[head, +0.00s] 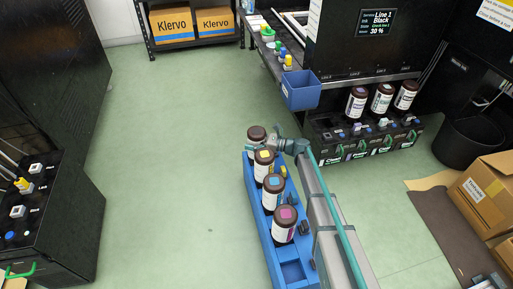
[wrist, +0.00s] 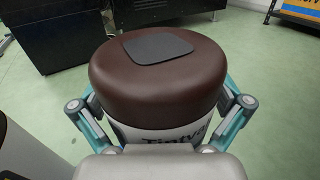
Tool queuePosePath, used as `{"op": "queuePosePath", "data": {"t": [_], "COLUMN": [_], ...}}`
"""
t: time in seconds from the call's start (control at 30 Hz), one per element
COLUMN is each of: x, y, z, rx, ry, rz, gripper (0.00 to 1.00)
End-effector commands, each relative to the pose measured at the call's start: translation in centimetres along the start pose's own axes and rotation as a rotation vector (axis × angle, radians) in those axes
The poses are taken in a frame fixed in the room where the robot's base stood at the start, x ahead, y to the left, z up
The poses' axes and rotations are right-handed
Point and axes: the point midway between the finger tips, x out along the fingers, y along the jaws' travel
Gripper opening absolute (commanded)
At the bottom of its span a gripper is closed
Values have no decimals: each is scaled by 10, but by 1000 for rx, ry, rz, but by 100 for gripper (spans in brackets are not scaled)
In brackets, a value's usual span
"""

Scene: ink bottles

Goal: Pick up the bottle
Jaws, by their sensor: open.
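A brown-capped bottle (head: 256,132) stands at the far end of a blue rack (head: 293,272) in the head view. In the wrist view the bottle (wrist: 155,75) fills the middle, with a dark square on its cap and a partly hidden white label. My gripper (head: 256,147) is at this bottle, its fingers open. In the wrist view the gripper (wrist: 160,115) has one finger on each side of the bottle, just below the cap. The fingertips are partly hidden, so contact cannot be told.
Several similar bottles stand nearer in the rack, one with a magenta square (head: 286,213). A blue bin (head: 301,91) hangs at the bench edge. More bottles (head: 356,101) stand on a black unit at right. Cardboard boxes (head: 487,193) are far right. The green floor at left is clear.

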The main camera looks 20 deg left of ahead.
Motion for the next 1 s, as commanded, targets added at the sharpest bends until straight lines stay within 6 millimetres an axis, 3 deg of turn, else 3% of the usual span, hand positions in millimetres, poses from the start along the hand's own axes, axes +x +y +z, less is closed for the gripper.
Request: {"op": "queuePosePath", "data": {"t": [0.07, 0.5, 0.77, 1.0], "x": [0, -1, -1, -1], "y": [0, 0, 0, 1], "z": [0, 0, 2, 23], "rx": [0, 0, 0, -1], "ry": [0, 1, -1, -1], "rz": [0, 0, 0, 0], "gripper": [95, 23, 23, 23]}}
